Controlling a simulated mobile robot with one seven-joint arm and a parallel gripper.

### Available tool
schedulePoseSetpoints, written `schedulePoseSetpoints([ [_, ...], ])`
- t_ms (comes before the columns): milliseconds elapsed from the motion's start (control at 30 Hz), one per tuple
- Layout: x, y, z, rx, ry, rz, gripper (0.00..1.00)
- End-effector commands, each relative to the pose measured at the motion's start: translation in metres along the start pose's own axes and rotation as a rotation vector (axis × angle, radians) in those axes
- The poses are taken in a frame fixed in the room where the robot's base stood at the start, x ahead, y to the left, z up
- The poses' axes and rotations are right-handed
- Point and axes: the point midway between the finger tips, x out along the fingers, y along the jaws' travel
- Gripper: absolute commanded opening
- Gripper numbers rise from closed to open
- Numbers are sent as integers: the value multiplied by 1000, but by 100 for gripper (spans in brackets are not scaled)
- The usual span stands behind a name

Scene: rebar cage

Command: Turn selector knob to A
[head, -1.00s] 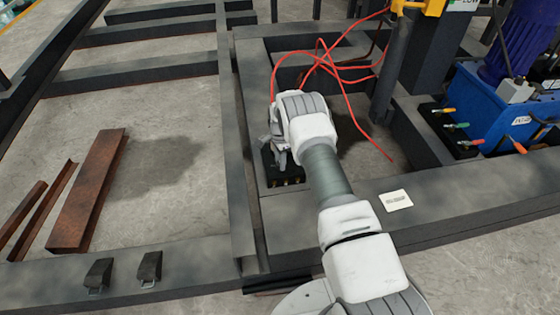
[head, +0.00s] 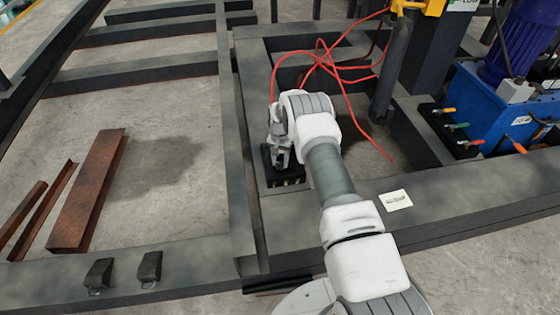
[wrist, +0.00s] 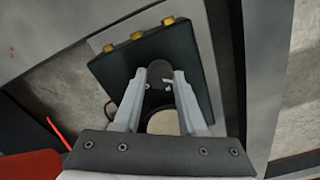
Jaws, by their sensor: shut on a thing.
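My gripper (wrist: 158,85) reaches down over a black selector box (wrist: 197,62) with brass fittings along one edge. In the wrist view its two pale fingers are shut on a dark selector knob (wrist: 160,73), one finger on each side. A small white mark shows on the knob, but I cannot read a position letter. In the head view my gripper (head: 280,157) is at the box (head: 287,181), which sits on the dark steel frame. The knob is hidden there behind the fingers.
Red hoses (head: 322,62) loop over the frame behind my gripper. A blue pump unit (head: 497,108) with coloured levers stands at the right. A white label plate (head: 396,200) lies on the front beam. Rusty steel pieces (head: 88,190) lie on the floor at the left.

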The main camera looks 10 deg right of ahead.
Motion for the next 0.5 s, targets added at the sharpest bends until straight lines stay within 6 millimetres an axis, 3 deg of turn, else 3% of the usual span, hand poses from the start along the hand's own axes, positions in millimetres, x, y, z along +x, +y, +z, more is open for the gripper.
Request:
schedulePoseSetpoints([
  [500,0,0,0,-99,0,0,0],
])
